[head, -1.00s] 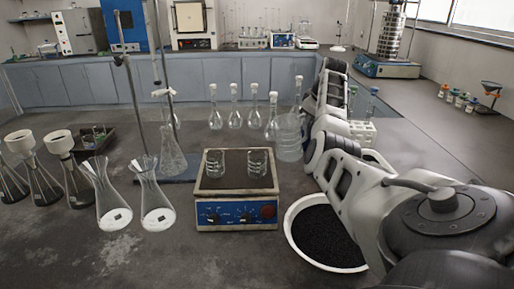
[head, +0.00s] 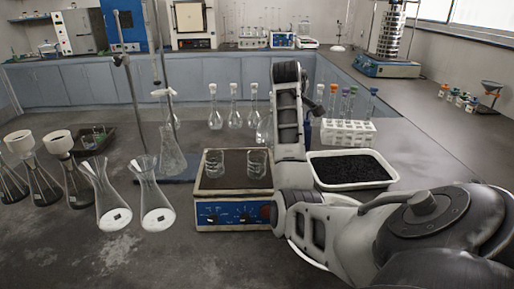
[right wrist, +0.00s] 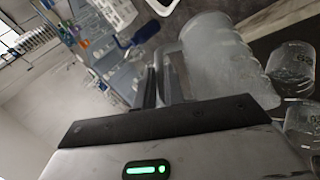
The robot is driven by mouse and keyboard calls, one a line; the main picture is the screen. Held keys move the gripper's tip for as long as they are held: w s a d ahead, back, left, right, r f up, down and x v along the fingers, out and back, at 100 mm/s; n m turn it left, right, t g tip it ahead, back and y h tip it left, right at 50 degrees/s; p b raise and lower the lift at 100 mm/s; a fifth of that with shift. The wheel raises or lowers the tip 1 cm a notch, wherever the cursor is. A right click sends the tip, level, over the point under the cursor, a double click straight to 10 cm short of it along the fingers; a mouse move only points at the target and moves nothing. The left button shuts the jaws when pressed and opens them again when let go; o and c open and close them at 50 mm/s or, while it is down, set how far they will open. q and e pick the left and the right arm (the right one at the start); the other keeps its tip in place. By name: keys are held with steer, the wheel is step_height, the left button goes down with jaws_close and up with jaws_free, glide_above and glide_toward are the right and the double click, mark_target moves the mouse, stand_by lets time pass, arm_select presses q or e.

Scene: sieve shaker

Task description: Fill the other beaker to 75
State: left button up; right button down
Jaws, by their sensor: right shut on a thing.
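Two clear glass beakers, the left (head: 214,164) and the right (head: 257,164), stand side by side on the hotplate (head: 235,187); I cannot read their levels. In the right wrist view, one beaker (right wrist: 291,68) is at the right edge and another (right wrist: 302,122) is partly cut off below it. My right gripper (right wrist: 160,88) is shut on the handle of a frosted, translucent jug (right wrist: 215,58), close beside the beakers in that view. In the head view my right arm hides the gripper and most or all of the jug. My left gripper is out of view.
A white tray of black grains (head: 350,170) and a white tube rack (head: 347,133) stand right of my arm. Two conical flasks (head: 153,205) stand left of the hotplate, a retort stand (head: 130,85) behind them. Stoppered flasks (head: 234,110) stand behind the hotplate.

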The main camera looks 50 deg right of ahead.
steer(key=shift+w+a+r+h, duration=0.15)
steer(key=shift+a+r+h, duration=0.3)
steer(key=shift+r+h, duration=0.15)
steer(key=shift+w+a+r+n+h, duration=0.25)
steer(key=shift+a+r+n+h, duration=0.25)
steer(key=shift+a+r+h, duration=0.7)
stand_by(4.4)
steer(key=d+f+y, duration=0.1)
steer(key=d+f+m+y, duration=0.1)
steer(key=d+f+y, duration=0.1)
steer(key=s+d+f+y, duration=0.1)
steer(key=f+y, duration=0.1)
steer(key=shift+d, duration=0.25)
steer(key=shift+s+d, duration=0.1)
steer(key=shift+d, duration=0.05)
steer(key=s+d+f+m+t+y, duration=0.1)
steer(key=d+f+y, duration=0.3)
steer(key=d+y, duration=0.2)
steer(key=shift+s+d+f+m+t, duration=0.2)
steer(key=shift+f+m+t, duration=0.1)
steer(key=shift+m+t, duration=0.1)
steer(key=shift+f, duration=0.2)
